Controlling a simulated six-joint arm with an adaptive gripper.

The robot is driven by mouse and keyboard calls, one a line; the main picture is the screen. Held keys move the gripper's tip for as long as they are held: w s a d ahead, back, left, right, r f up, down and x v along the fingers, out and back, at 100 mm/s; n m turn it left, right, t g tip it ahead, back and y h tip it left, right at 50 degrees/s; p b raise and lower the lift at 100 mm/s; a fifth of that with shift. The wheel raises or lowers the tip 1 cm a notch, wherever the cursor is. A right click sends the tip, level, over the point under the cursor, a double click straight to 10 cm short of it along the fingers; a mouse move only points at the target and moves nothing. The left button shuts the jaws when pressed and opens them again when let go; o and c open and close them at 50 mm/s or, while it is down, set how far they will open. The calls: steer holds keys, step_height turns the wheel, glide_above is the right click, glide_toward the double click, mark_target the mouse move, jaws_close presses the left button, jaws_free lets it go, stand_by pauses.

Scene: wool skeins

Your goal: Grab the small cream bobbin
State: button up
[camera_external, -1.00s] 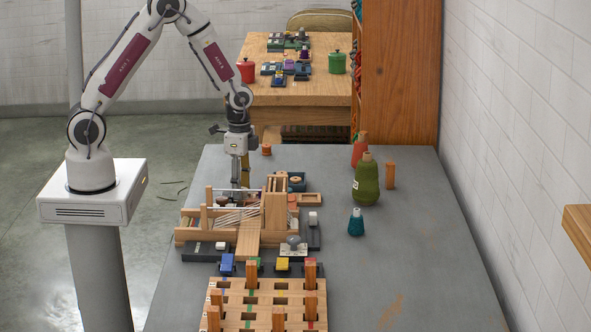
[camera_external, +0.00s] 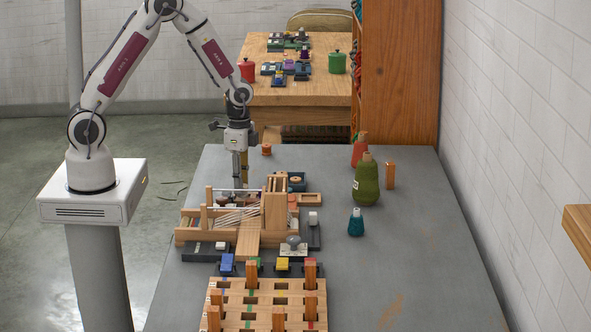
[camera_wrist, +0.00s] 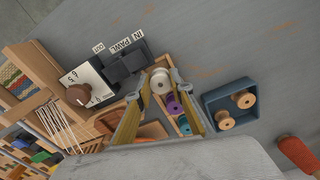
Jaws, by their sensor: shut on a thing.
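The small cream bobbin (camera_wrist: 161,82) sits between the fingertips of my gripper (camera_wrist: 162,78) in the wrist view. My gripper is shut on it, one finger on each side. A narrow wooden tray (camera_wrist: 148,67) lies directly below, with purple bobbins (camera_wrist: 174,105) and a teal bobbin (camera_wrist: 181,122) in a row beside the cream one. Whether the cream bobbin is clear of the tray I cannot tell. In the external view my gripper (camera_external: 240,184) points down behind the wooden loom (camera_external: 248,240). The bobbin is hidden there.
A blue box (camera_wrist: 211,101) with two wooden spools stands right of the bobbin tray. A black block and a dial panel (camera_wrist: 89,82) lie to the left. Green (camera_external: 367,182) and teal (camera_external: 356,224) cones stand on the grey table, whose right side is largely clear.

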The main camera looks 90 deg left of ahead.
step_height(320, 180, up, 9)
steer(key=shift+f, duration=0.2)
steer(key=shift+r, duration=0.2)
stand_by(0.8)
